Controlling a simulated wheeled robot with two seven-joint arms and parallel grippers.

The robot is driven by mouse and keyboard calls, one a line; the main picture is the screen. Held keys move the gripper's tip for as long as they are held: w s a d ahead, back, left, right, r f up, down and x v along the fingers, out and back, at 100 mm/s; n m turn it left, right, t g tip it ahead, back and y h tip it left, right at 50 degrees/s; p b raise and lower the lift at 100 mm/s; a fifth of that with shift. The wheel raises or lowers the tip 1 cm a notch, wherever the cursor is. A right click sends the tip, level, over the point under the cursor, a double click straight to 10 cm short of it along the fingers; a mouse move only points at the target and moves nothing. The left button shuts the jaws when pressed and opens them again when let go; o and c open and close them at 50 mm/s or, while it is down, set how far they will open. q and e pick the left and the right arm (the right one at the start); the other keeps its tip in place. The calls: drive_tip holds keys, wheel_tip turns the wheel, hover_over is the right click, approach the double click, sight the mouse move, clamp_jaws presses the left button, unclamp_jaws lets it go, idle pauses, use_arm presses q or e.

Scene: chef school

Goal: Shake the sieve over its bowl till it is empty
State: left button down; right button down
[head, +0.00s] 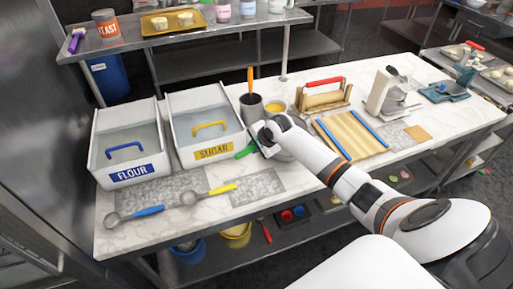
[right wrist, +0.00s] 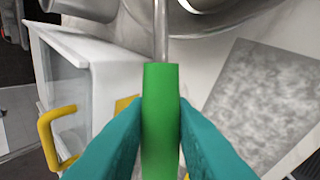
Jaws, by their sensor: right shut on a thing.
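My right gripper (head: 257,144) is shut on a green handle (right wrist: 161,115), which I take to be the sieve's. The handle's green end (head: 243,151) also shows in the head view, beside the sugar bin. In the right wrist view the teal fingers press on both sides of the handle, and a thin metal rod (right wrist: 161,35) runs from it to curved metal at the top edge. A grey metal bowl (head: 284,154) is partly hidden behind my right arm. The sieve's mesh and whatever is in it cannot be seen. My left gripper is not in view.
The flour bin (head: 128,145) and sugar bin (head: 203,125) stand to the left. A dark container (head: 251,108) stands behind the gripper. A wooden board with blue edges (head: 351,136) lies right. Two scoops (head: 133,214) lie in front, near a speckled bare patch (head: 244,187).

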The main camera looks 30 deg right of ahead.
drive_tip(key=shift+r, duration=2.5)
idle(0.9)
idle(0.4)
